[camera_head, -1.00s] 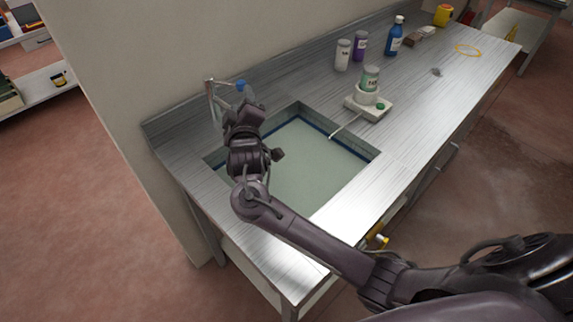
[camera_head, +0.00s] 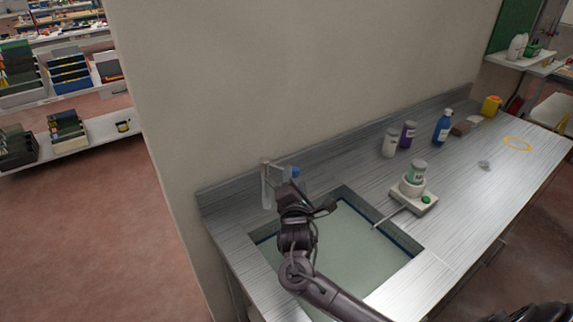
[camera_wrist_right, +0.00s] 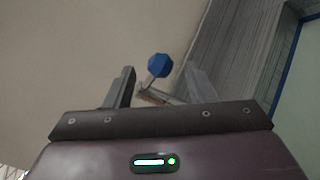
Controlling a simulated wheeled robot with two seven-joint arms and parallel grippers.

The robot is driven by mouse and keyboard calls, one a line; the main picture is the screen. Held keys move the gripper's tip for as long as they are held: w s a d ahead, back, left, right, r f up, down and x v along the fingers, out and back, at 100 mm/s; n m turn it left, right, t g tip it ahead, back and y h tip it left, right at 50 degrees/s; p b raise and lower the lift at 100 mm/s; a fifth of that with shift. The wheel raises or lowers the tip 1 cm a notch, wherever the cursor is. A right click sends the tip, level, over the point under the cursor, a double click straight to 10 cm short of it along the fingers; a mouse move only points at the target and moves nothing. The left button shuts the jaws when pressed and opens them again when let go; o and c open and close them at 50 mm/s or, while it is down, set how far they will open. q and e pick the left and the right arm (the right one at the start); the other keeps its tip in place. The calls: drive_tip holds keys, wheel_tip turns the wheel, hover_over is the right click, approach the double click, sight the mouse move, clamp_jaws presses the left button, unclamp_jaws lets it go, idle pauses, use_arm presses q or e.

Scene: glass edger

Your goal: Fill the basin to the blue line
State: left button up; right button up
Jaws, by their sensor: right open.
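The basin (camera_head: 350,262) is sunk into the steel counter and holds pale greenish water. A dark blue line (camera_head: 397,238) runs along its inner wall; in the wrist view a blue stripe (camera_wrist_right: 293,62) shows at the right edge. The tap (camera_head: 268,186) stands at the basin's back left corner, with a blue knob (camera_head: 295,172). In the right wrist view the blue knob (camera_wrist_right: 159,66) lies ahead, between and beyond the fingers. My right gripper (camera_head: 299,190) is open and empty, close to the tap; I see no contact. My left gripper is out of view.
A white device (camera_head: 420,203) with a labelled jar on it stands right of the basin, its thin spout (camera_head: 388,217) reaching over the edge. White, purple and blue bottles (camera_head: 442,128) stand along the back. A wall rises behind the counter.

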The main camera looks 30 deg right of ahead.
sight(283, 168)
drive_tip(key=p+x, duration=0.1)
drive_tip(key=x, duration=0.5)
drive_tip(key=shift+c, duration=0.3)
clamp_jaws()
